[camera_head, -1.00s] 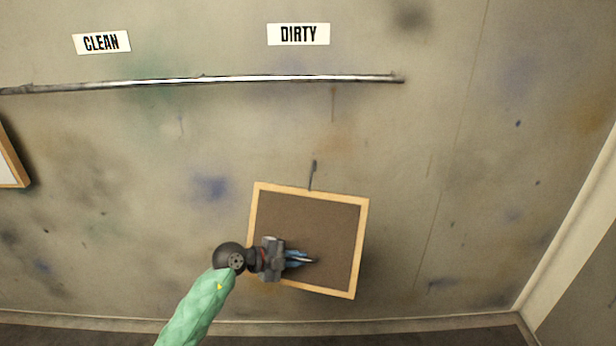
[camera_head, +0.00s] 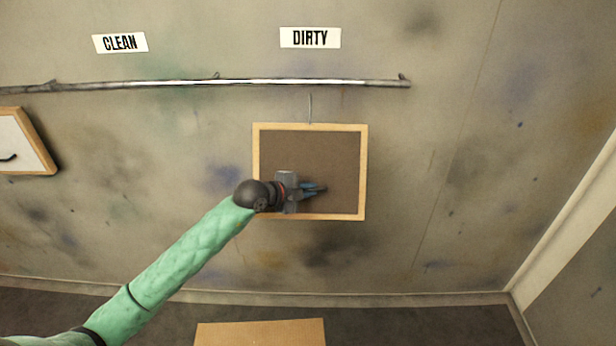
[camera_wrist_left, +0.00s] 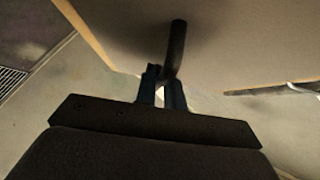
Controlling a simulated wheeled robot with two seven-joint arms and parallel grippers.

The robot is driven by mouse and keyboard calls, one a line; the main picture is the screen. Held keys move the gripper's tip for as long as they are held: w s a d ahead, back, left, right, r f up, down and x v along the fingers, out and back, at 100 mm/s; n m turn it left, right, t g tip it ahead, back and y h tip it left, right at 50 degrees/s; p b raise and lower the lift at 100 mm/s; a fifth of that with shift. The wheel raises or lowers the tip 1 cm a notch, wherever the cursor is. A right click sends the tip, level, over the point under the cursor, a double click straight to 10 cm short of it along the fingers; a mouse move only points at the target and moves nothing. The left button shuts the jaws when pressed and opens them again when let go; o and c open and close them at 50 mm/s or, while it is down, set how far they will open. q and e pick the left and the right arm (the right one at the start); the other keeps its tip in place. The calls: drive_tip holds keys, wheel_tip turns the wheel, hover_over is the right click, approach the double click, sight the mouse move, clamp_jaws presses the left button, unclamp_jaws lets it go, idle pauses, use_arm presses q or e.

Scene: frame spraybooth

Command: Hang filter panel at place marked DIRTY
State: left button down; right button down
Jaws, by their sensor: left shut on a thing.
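The filter panel (camera_head: 338,150), brown with a light wooden frame, hangs upright and nearly level in the head view, below the rail (camera_head: 300,82) and under the DIRTY sign (camera_head: 310,38). A thin hook (camera_head: 310,107) rises from its top edge to just below the rail; I cannot tell whether it touches. My left gripper (camera_head: 322,188) is in front of the panel's lower part. In the left wrist view its fingers (camera_wrist_left: 162,90) are shut on a dark handle (camera_wrist_left: 175,50) on the panel's face. My right gripper is not in view.
The CLEAN sign (camera_head: 120,42) is on the wall at left. Another framed panel (camera_head: 22,145) with a dark handle is at the left edge, below the rail. A tan board or box (camera_head: 260,333) shows at the bottom. The wall to the right is clear.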

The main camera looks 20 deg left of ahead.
use_arm(q)
drive_tip(key=shift+w+a+r, duration=0.1)
drive_tip(key=shift+w+r, duration=0.05)
drive_tip(key=shift+r, duration=0.5)
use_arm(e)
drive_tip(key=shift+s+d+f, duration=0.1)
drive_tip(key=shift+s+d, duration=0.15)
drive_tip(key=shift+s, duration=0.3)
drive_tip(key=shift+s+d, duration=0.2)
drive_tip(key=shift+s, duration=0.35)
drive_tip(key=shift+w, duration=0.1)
use_arm(q)
drive_tip(key=shift+t+b, duration=0.3)
drive_tip(key=shift+b, duration=0.05)
drive_tip(key=shift+f+m+b, duration=0.1)
drive_tip(key=shift+m+b, duration=0.2)
drive_tip(key=shift+b, duration=0.2)
drive_tip(key=shift+t, duration=0.3)
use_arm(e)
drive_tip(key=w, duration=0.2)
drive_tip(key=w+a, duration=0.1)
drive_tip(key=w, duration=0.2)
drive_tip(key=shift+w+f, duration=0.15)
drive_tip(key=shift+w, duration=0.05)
use_arm(q)
drive_tip(key=shift+b, duration=0.45)
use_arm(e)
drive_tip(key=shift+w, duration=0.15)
